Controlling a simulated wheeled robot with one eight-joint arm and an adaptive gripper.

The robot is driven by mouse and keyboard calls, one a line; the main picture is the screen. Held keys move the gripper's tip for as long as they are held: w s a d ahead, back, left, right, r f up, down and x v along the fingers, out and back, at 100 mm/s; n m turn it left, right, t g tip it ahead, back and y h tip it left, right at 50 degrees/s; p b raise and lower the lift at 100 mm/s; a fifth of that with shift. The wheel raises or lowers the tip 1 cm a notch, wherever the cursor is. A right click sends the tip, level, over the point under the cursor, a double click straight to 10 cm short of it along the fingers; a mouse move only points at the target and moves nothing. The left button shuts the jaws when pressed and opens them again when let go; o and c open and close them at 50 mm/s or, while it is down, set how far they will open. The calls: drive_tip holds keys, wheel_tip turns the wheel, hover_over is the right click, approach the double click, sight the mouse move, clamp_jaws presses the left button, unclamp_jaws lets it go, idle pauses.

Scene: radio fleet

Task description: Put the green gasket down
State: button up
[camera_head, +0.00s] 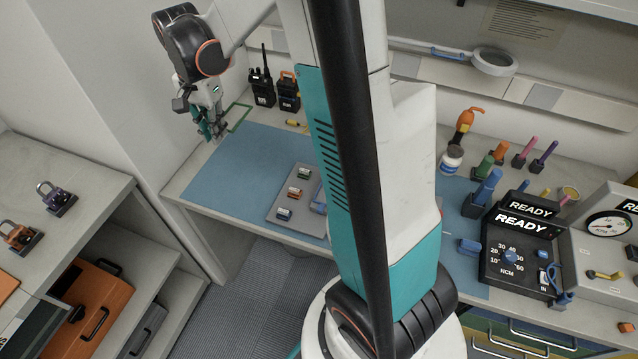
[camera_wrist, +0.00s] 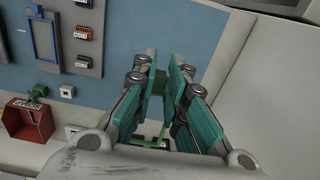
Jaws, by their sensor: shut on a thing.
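My gripper (camera_head: 217,134) is over the left back part of the bench, near the wall edge of the blue mat (camera_head: 225,165). In the wrist view my gripper (camera_wrist: 161,72) has its teal fingers close together on a small dark green piece (camera_wrist: 158,83), which appears to be the green gasket. The fingers hide most of it, and I cannot tell whether it touches the bench. A green outline (camera_head: 238,117) lies on the bench just right of my gripper.
Two handheld radios, one black (camera_head: 262,88) and one orange-and-black (camera_head: 288,92), stand behind. A grey tray (camera_head: 279,218) with small connectors lies on the mat to the right. A red box (camera_wrist: 30,121) shows in the wrist view. The mat's left part is clear.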

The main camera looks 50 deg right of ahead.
drive_tip(key=b, duration=0.6)
approach(236, 191)
wheel_tip(236, 191, down, 5)
drive_tip(key=shift+w+f, duration=0.1)
drive_tip(key=shift+f, duration=0.05)
drive_tip(key=shift+f+b, duration=0.4)
drive_tip(key=shift+b, duration=0.05)
drive_tip(key=shift+f, duration=0.25)
drive_tip(key=o, duration=0.7)
drive_tip(key=shift+r, duration=0.15)
